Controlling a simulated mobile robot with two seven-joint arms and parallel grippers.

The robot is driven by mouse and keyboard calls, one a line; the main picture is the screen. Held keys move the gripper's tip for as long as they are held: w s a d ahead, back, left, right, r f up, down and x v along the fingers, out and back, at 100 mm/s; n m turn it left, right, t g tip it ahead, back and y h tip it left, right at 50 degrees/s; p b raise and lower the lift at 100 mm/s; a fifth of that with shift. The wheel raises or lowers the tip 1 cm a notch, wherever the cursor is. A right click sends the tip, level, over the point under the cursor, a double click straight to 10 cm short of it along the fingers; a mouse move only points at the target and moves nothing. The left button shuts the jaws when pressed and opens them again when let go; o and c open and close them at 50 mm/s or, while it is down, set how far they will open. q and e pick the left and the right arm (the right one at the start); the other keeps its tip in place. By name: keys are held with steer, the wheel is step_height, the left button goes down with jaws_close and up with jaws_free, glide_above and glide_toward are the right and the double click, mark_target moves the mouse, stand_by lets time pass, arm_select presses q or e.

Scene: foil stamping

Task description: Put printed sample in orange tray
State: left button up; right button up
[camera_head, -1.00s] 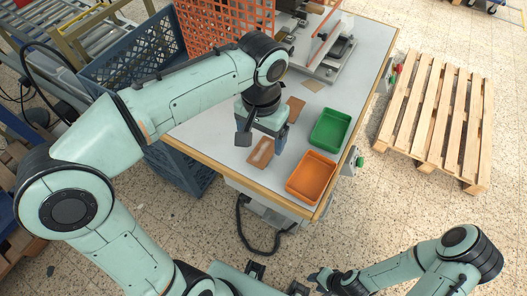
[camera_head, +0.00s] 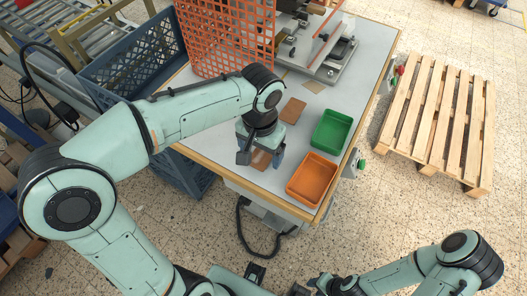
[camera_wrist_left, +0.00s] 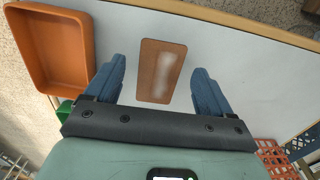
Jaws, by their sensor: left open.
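A flat brown card (camera_head: 262,158) with a pale patch on it, seemingly the printed sample, lies on the table near its front edge. In the left wrist view the brown card (camera_wrist_left: 152,88) lies flat between and beyond my open fingertips, not gripped. My left gripper (camera_head: 261,162) points down over the card and partly hides it in the head view. The orange tray (camera_head: 331,169) sits to its right at the table corner and looks empty; it also shows in the left wrist view (camera_wrist_left: 91,48). My right gripper (camera_head: 322,282) is low at the bottom, away from the table; its jaws are unclear.
A green tray (camera_head: 349,119) stands behind the orange tray. A second brown card (camera_head: 292,111) and a tan square (camera_head: 314,87) lie further back. A stamping machine (camera_head: 330,65) and an orange mesh crate (camera_head: 215,40) stand at the back. A blue crate (camera_head: 125,55) is left of the table.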

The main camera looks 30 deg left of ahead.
arm_select(q)
steer(key=shift+f, duration=0.25)
arm_select(e)
steer(key=shift+s+f, duration=0.1)
steer(key=shift+f, duration=0.05)
arm_select(q)
steer(key=c, duration=1.1)
steer(key=shift+r, duration=0.1)
